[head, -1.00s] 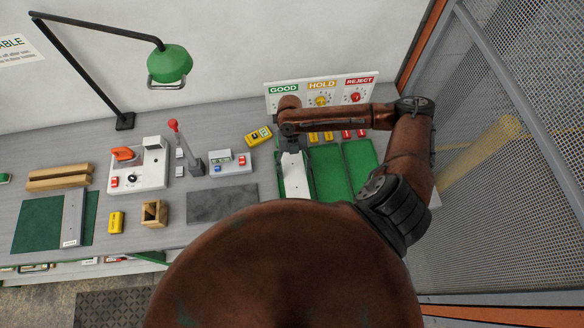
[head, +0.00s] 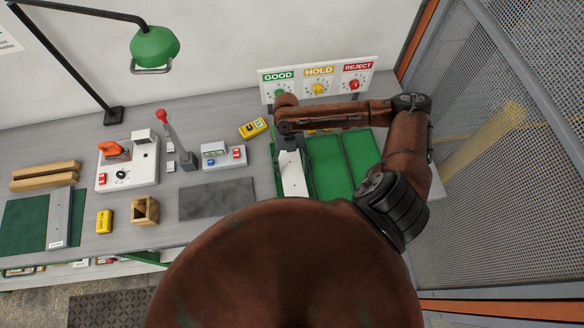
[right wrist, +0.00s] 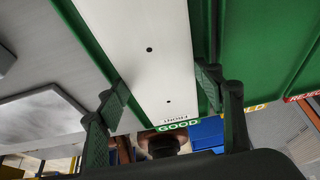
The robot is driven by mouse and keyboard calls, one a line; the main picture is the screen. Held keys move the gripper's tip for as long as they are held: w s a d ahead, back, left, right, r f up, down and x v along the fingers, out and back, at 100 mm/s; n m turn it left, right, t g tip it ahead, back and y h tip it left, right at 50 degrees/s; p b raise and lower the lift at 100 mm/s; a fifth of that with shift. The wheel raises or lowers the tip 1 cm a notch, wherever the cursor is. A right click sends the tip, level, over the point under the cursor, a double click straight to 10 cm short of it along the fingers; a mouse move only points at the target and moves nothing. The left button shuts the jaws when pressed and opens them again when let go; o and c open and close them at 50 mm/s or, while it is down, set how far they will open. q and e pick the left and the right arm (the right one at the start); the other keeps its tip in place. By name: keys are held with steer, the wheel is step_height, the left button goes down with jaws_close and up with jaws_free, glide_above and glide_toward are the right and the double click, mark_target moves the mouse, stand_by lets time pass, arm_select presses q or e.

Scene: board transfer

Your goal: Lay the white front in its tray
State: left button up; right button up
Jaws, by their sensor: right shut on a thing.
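The white front (right wrist: 150,60) is a long flat white panel with small dark holes and a printed label near one end. My right gripper (right wrist: 165,88) is shut on it, one finger at each long edge. In the head view the white front (head: 294,175) is below my right gripper (head: 290,142), over the leftmost green tray (head: 308,188), in line with the GOOD sign (head: 278,75). Green tray surface shows along both sides of the panel in the right wrist view. I cannot tell whether the panel touches the tray floor. My left gripper is out of view.
Two more green trays (head: 360,155) lie to the right, below the HOLD (head: 319,72) and REJECT (head: 357,67) signs. A grey mat (head: 215,200), a control box (head: 128,165) and a lever (head: 178,140) stand to the left. A mesh fence (head: 500,170) borders the right side.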

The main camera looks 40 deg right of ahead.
steer(key=shift+f, duration=0.2)
steer(key=o, duration=1.4)
steer(key=shift+o, duration=0.2)
steer(key=v, duration=1.2)
steer(key=shift+d+f, duration=0.1)
